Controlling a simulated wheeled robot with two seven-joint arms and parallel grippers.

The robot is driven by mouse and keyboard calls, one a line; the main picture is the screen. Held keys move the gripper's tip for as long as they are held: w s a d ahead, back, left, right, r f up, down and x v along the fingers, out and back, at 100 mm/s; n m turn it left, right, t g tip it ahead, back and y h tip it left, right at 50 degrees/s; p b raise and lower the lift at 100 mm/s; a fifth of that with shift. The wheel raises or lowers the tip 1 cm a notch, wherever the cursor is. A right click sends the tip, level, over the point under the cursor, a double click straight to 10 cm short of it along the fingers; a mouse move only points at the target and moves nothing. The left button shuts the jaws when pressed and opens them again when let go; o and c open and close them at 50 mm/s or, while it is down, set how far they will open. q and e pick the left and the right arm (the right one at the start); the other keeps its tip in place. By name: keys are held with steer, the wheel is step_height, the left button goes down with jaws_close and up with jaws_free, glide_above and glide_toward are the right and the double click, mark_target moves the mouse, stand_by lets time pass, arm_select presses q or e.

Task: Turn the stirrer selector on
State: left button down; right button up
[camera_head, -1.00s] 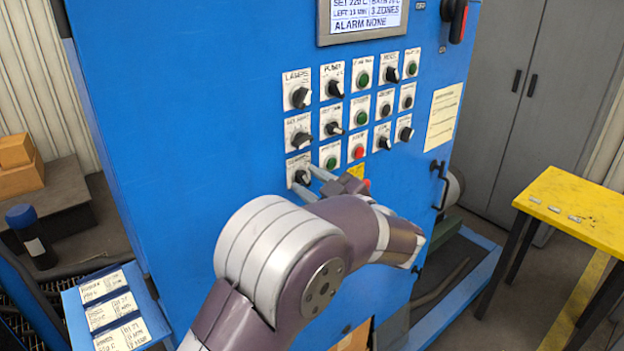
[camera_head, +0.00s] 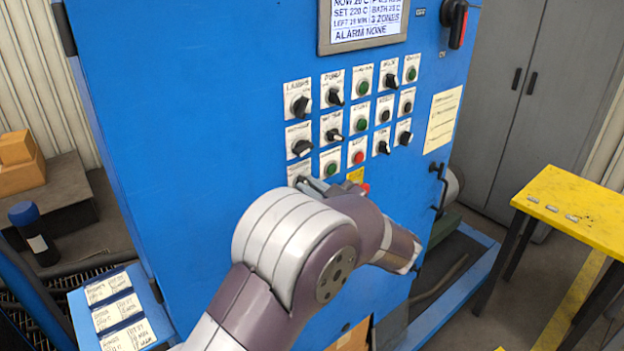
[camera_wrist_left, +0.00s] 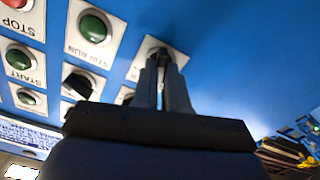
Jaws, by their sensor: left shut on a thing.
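The stirrer selector (camera_head: 294,171) seems to be the bottom-left switch on the blue panel; its white plate shows, but its lettering is too small to read. The arm and fingers hide most of its black knob in the head view. My left gripper (camera_head: 310,184) is at this switch, with its fingers shut on the knob. In the left wrist view the two grey fingers (camera_wrist_left: 161,68) close around the knob on the selector's plate (camera_wrist_left: 178,55). Which way the knob points is hidden. My right gripper is in neither view.
A green button (camera_wrist_left: 93,28) labelled like "STIR RUN" sits beside the selector. Several other knobs and buttons fill the panel above, with a red button (camera_head: 358,157) close by. A display (camera_head: 362,22) is above. A yellow table (camera_head: 575,205) stands at right.

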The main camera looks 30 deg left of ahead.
arm_select(q)
steer(key=m+p, duration=0.4)
steer(key=p, duration=0.1)
steer(key=m+p, duration=0.3)
steer(key=p, duration=0.2)
steer(key=shift+w+r+m, duration=0.1)
steer(key=shift+r+m, duration=0.1)
steer(key=shift+m, duration=0.2)
steer(key=shift+f+m+p, duration=0.2)
steer(key=shift+m+p, duration=0.8)
steer(key=c, duration=1.2)
jaws_free()
steer(key=shift+d, duration=0.1)
steer(key=shift+o, duration=0.2)
